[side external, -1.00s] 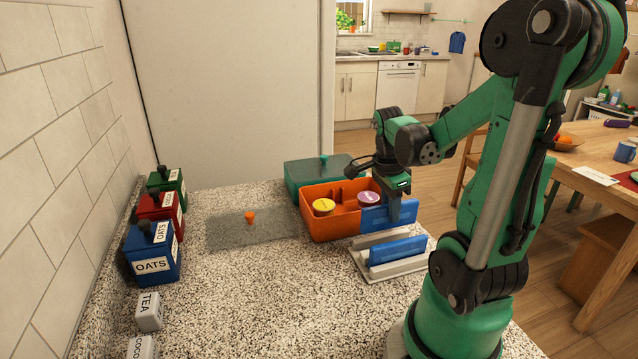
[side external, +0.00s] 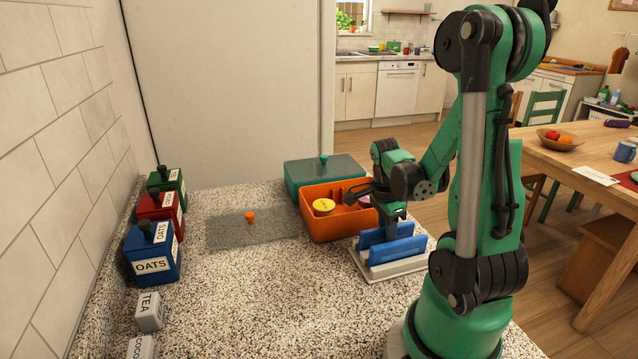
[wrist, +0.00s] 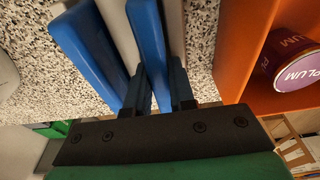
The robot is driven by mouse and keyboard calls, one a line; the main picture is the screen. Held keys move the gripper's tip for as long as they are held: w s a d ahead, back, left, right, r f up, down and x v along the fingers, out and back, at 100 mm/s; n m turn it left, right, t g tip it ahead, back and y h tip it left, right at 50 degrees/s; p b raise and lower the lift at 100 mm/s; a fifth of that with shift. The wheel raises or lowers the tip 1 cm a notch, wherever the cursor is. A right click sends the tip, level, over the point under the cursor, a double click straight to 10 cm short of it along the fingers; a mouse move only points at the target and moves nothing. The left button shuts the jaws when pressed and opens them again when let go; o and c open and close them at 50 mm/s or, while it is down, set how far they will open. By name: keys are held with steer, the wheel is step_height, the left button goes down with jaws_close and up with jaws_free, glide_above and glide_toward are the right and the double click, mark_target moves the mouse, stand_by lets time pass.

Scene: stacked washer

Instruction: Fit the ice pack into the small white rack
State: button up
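The small white rack (side external: 392,268) stands on the counter beside the orange bin. One blue ice pack (side external: 398,250) stands upright in its front part. A second blue ice pack (side external: 370,237) is upright behind it, low in the rack's rear part; its seating at the base is hidden by the front pack. My gripper (side external: 392,232) is directly above the rack. In the wrist view, my gripper's fingers (wrist: 160,88) are on either side of the rear ice pack (wrist: 148,45) and appear closed on it. The front ice pack (wrist: 85,45) is to its left, apart from it.
The orange bin (side external: 330,225) is close behind the rack and holds a yellow-lidded tub (side external: 323,207) and a plum tub (wrist: 292,62). A teal-lidded box (side external: 322,172) stands farther back. Canisters (side external: 152,255) line the left wall.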

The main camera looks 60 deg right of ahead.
mark_target(380, 229)
steer(key=o, duration=0.4)
steer(key=shift+o, duration=0.2)
steer(key=shift+r, duration=0.15)
step_height(380, 229, up, 12)
steer(key=w+a, duration=0.1)
steer(key=w+a+n+t, duration=0.4)
steer(key=a+n, duration=0.6)
steer(key=n, duration=0.3)
steer(key=w+a+f+n+t+y, duration=0.1)
steer(key=w+a+n+t, duration=0.3)
steer(key=n, duration=1)
steer(key=w+a, duration=0.3)
steer(key=a, duration=0.2)
steer(key=shift+a, duration=0.35)
steer(key=shift+f, duration=0.1)
